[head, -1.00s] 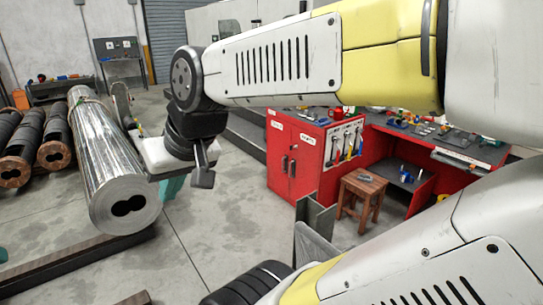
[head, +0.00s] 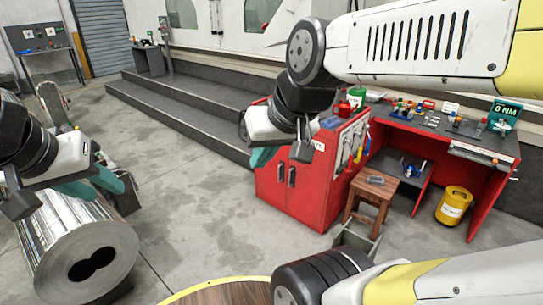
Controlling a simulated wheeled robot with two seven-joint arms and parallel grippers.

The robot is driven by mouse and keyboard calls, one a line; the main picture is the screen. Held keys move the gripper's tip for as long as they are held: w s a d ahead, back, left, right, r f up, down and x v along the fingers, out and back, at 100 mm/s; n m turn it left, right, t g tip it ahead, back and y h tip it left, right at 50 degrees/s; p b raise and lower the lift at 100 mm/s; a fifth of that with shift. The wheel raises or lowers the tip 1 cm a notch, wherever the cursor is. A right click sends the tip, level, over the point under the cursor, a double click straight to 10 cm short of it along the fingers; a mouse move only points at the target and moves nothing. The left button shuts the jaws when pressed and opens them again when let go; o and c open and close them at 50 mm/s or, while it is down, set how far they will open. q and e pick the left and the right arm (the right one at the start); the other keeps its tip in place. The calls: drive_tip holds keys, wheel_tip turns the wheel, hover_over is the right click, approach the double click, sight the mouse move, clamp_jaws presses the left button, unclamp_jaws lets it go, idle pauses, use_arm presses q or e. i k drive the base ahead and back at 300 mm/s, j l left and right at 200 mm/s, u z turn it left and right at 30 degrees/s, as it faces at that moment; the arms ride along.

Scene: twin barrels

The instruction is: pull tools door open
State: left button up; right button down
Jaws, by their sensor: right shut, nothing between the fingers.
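The red cabinet (head: 322,190) stands right of centre. Its two front doors look shut, with dark upright handles on the left door (head: 281,170) and right door (head: 292,177) close to the middle seam. Small white labels sit near the top, too small to read, so I cannot tell which door is the tools door. My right gripper (head: 282,160) is shut and empty, covering the cabinet's upper left corner in the picture; its distance from the doors is unclear. My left gripper (head: 65,205) is at the far left, over the steel barrel in the picture; its jaw opening is unclear.
The shiny steel barrel (head: 88,255) lies at lower left. A wooden stool (head: 370,200) stands right of the cabinet by a red workbench (head: 485,185) and yellow bucket (head: 454,206). A round wooden top (head: 225,293) is at the bottom. Floor left of the cabinet is clear.

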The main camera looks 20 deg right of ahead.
sight(272, 180)
drive_tip(key=i+z, duration=0.25)
drive_tip(key=i, duration=0.15)
drive_tip(key=i+j+z, duration=0.25)
drive_tip(key=i, duration=0.2)
drive_tip(key=i+j+z, duration=0.1)
drive_tip(key=i+z, duration=0.15)
drive_tip(key=i, duration=0.15)
drive_tip(key=i+j+z, duration=0.25)
drive_tip(key=i, duration=0.15)
drive_tip(key=i+j+u, duration=0.1)
drive_tip(key=i+u, duration=0.55)
drive_tip(key=i, duration=0.2)
